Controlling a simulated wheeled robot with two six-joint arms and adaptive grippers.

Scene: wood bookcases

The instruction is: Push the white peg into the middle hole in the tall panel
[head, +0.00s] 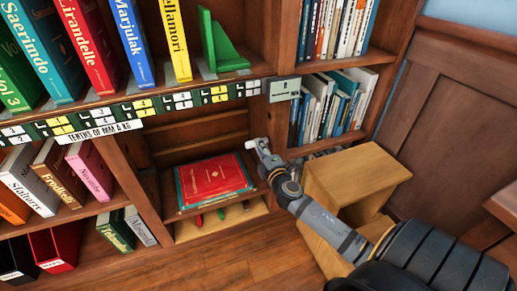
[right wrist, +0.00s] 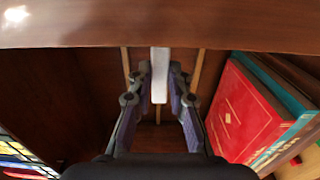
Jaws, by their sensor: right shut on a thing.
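My right gripper (head: 264,153) is shut on the white peg (head: 250,144), in front of the open bookcase bay at the middle. In the right wrist view the peg (right wrist: 160,85) is a pale upright bar between the two fingers (right wrist: 159,92). Its far end meets or passes behind the wooden band across the top of that view; I cannot tell whether they touch. I cannot make out the tall panel or its middle hole in either view. My left gripper is not in view.
A red book on a teal one (head: 215,182) lies on the low shelf below the gripper. A strip of yellow and white labels (head: 140,108) runs along the shelf edge above. A wooden box-like stand (head: 355,172) is beside my right arm. Books fill the neighbouring shelves.

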